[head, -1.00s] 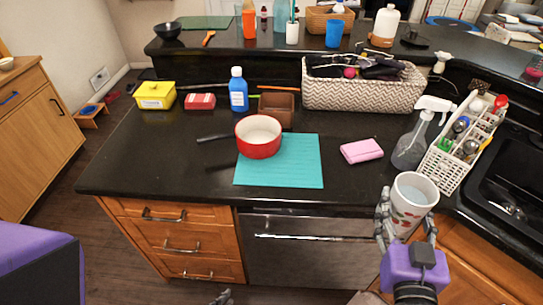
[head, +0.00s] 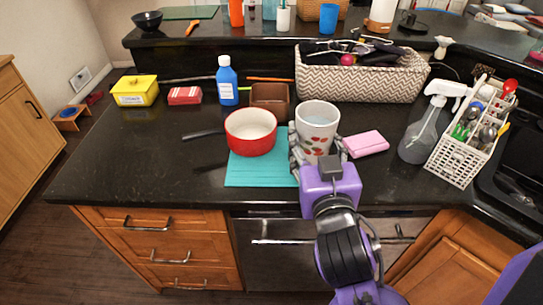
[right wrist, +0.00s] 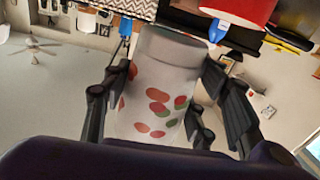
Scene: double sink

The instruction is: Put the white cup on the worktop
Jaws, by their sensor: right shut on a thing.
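The white cup (head: 316,128) has red and green spots and is upright in my right gripper (head: 318,155). In the head view it is over the right part of the teal mat (head: 258,172), just right of the red pot; I cannot tell whether its base touches anything. The right wrist view shows the cup (right wrist: 160,95) between the two dark fingers of the right gripper (right wrist: 165,110), which are shut on it. The black worktop (head: 130,165) spreads around the mat. My left gripper is not in view.
A red pot (head: 251,135) with a dark handle stands on the mat, close left of the cup. A pink sponge (head: 366,143), a spray bottle (head: 421,130) and a white rack (head: 462,150) are to the right. A patterned basket (head: 350,85) is behind. The worktop's left front is clear.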

